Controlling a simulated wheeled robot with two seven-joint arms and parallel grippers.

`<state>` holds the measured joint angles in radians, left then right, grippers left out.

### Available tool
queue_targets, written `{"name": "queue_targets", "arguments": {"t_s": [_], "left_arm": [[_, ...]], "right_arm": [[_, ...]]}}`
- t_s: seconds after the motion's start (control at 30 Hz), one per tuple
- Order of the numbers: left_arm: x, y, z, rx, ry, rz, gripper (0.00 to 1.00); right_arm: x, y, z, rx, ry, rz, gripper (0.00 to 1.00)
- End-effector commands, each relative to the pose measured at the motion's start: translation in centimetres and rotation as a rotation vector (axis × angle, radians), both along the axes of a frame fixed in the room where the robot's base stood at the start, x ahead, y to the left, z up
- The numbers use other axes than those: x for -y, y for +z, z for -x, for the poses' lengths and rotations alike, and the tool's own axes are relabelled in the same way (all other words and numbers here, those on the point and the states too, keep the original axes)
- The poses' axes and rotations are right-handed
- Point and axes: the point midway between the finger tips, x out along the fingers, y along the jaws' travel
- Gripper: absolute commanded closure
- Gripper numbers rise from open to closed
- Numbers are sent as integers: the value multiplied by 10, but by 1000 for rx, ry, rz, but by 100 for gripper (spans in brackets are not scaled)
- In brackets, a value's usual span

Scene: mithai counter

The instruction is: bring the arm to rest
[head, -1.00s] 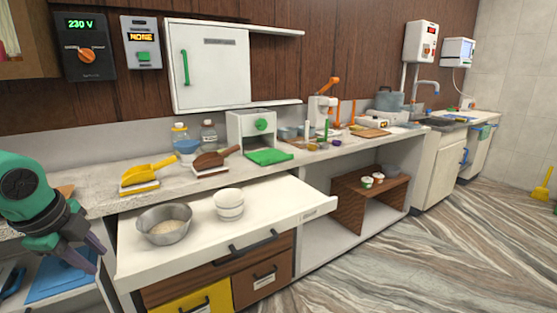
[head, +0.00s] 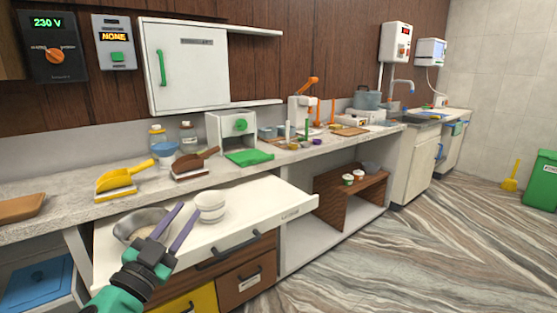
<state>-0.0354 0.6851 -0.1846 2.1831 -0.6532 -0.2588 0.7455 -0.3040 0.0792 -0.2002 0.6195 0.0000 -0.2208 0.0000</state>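My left gripper (head: 189,209) comes in from the bottom left in the head view. Its two purple fingers are apart, with nothing visible between them. It is in front of the pulled-out white drawer top and hides part of a metal bowl (head: 128,222) with pale contents. White stacked bowls (head: 210,206) stand just right of the fingertips in the picture; I cannot tell how far apart they are in depth. My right gripper is not in view.
The white pull-out surface (head: 265,205) juts from the counter. A brown tray (head: 20,208) lies at left.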

Motion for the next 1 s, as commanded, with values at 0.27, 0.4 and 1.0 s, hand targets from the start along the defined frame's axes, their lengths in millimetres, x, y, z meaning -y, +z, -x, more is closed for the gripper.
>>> {"name": "queue_targets", "arguments": {"t_s": [0.27,0.4,1.0], "left_arm": [[-76,-213,63,-791,455,210,67],[-69,-276,117,-1093,480,206,67],[-33,-440,214,-1620,393,142,67]], "right_arm": [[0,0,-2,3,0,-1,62],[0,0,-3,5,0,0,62],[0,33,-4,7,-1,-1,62]]}}
